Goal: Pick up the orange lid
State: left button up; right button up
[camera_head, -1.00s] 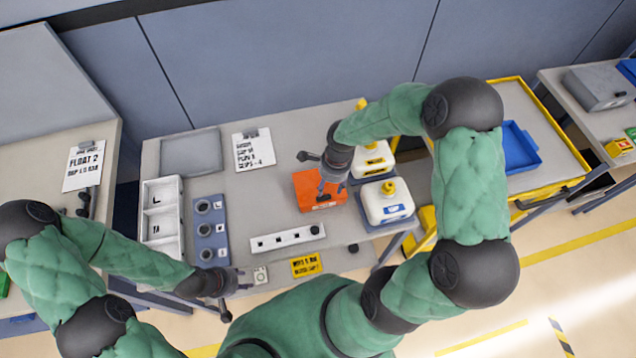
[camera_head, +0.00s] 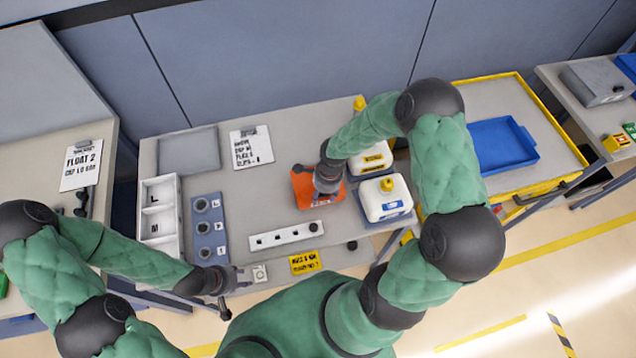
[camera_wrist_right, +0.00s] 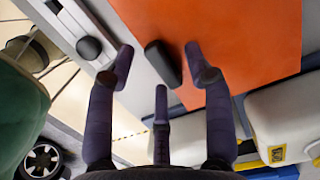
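The orange lid (camera_head: 304,189) is a flat orange plate on the table, left of the white jugs. It fills the upper right of the right wrist view (camera_wrist_right: 235,40), with a dark handle (camera_wrist_right: 163,64) near its edge. My right gripper (camera_head: 325,192) is over the lid. In the right wrist view its fingers (camera_wrist_right: 160,80) are spread on both sides of the handle, apart from it. My left gripper (camera_head: 228,300) is near the table's front left edge, away from the lid; its fingers are too small to judge.
Two white jugs with yellow caps, the nearer one (camera_head: 385,199), stand right of the lid. A white strip (camera_head: 286,236) lies in front of it. A blue-grey cup holder (camera_head: 210,229) and a white divided tray (camera_head: 160,215) are at left. A blue tray (camera_head: 502,146) sits on the yellow-edged cart.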

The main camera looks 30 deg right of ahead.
grip_shut()
